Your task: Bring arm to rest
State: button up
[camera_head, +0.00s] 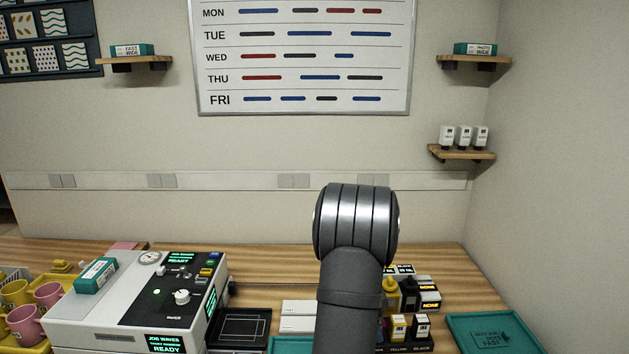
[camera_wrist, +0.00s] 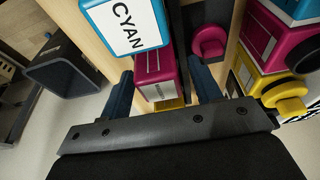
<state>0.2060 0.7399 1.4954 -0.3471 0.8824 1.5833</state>
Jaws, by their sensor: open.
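My arm rises in the middle of the head view; my gripper is hidden there. In the wrist view my gripper (camera_wrist: 165,88) is open, with its two dark blue fingers apart. A magenta box (camera_wrist: 154,68) shows in the gap between the fingers. A white and blue box marked CYAN (camera_wrist: 125,25) is just beyond it, and a bit of yellow shows below it. I cannot tell whether the fingers touch any of them. The white press (camera_head: 130,308) stands at the left of the head view, its screens reading READY.
Ink bottles and boxes (camera_head: 408,327) crowd the counter right of my arm. A teal tray (camera_head: 462,322) lies at the right. Pink and yellow mugs (camera_head: 25,327) stand left of the press. A dark open bin (camera_wrist: 65,68) is at the wrist view's left. Wood (camera_head: 290,258) behind is clear.

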jog(key=shift+d+f, duration=0.1)
jog(key=shift+f, duration=0.1)
jog(key=shift+r, duration=1.5)
